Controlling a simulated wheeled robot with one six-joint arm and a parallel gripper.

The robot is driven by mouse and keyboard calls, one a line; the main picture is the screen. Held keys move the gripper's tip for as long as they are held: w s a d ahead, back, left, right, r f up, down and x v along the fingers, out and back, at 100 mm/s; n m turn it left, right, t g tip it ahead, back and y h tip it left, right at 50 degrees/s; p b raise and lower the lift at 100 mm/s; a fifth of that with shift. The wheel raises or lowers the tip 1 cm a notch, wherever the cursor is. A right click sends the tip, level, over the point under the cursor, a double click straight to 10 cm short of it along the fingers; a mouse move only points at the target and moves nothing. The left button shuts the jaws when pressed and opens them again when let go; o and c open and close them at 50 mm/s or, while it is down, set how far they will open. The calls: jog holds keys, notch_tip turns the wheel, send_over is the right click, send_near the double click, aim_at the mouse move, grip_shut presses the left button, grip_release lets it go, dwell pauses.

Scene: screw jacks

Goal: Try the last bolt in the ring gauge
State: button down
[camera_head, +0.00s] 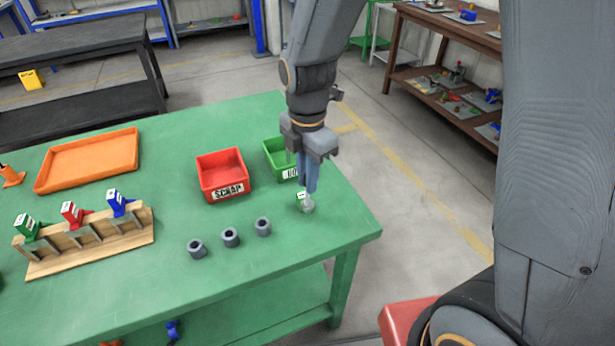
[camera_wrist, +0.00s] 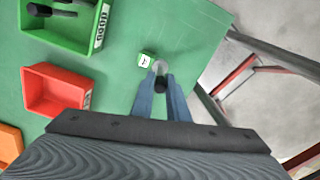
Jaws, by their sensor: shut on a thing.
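My gripper (camera_head: 311,190) points down over the right part of the green table. In the wrist view, my gripper (camera_wrist: 160,88) is shut on a dark bolt (camera_wrist: 161,84). The ring gauge (camera_head: 307,207) is a small grey piece with a green tag (camera_head: 301,196), directly below the fingertips. In the wrist view the ring gauge (camera_wrist: 160,67) shows just beyond the bolt, beside the green tag (camera_wrist: 146,60). The fingers hide the bolt's shank, so I cannot tell whether it is inside the ring. The green GOOD bin (camera_wrist: 84,47) holds dark bolts (camera_wrist: 65,12).
The red SCRAP bin (camera_head: 223,180) looks empty and stands left of the GOOD bin (camera_head: 280,164). Three grey hollow cylinders (camera_head: 231,238) stand in a row, with no bolts in them. A wooden rack (camera_head: 95,250) with coloured tagged tools and an orange tray (camera_head: 90,160) are at left.

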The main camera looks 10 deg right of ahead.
jog(key=shift+r+p, duration=1.75)
jog(key=shift+r, duration=0.15)
